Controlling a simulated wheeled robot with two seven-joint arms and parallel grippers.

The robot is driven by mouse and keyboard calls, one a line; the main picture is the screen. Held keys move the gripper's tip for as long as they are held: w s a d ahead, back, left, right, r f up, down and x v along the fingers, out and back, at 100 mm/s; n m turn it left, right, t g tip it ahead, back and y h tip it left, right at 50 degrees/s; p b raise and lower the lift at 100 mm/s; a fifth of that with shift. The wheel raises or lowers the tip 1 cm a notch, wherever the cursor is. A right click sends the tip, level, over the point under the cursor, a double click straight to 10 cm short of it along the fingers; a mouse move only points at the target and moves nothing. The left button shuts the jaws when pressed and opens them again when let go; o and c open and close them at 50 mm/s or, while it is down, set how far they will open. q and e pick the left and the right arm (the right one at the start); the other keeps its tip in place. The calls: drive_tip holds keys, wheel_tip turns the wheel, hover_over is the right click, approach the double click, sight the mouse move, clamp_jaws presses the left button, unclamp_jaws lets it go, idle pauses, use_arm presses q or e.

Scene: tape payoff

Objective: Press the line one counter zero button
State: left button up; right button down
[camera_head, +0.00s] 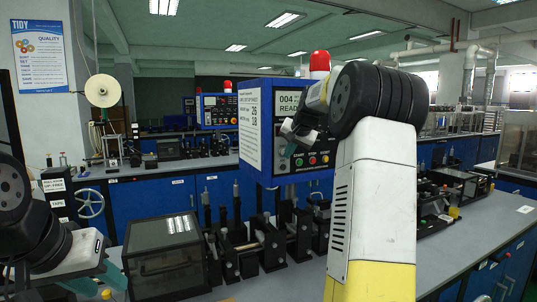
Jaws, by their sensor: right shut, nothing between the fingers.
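A blue control box (262,176) with a red lamp (320,61) on top stands at the centre. Its display (288,100) reads 004 and READY, partly covered by my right arm. Below are a few round buttons (312,160), green, red and another colour; their small labels are hard to read, so I cannot tell which one is the counter zero button. My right gripper (290,139) is shut and empty in front of the panel's left part, above the button row; contact cannot be told. My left gripper (114,274), with teal fingers, is low at the left, its opening unclear.
A dark clear-lidded box (166,258) and a row of black roller fixtures (247,246) stand on the near bench below the control box. A second blue control box (217,109) stands on a bench further back. A white tape reel (102,90) is at the left.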

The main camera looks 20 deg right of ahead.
drive_tip(key=shift+w, duration=0.1)
idle(0.4)
drive_tip(key=shift+w+a, duration=0.1)
drive_tip(key=shift+w, duration=0.25)
drive_tip(key=shift+s, duration=0.55)
drive_tip(key=s, duration=0.4)
drive_tip(key=s+d, duration=0.1)
drive_tip(key=shift+s, duration=0.4)
idle(0.5)
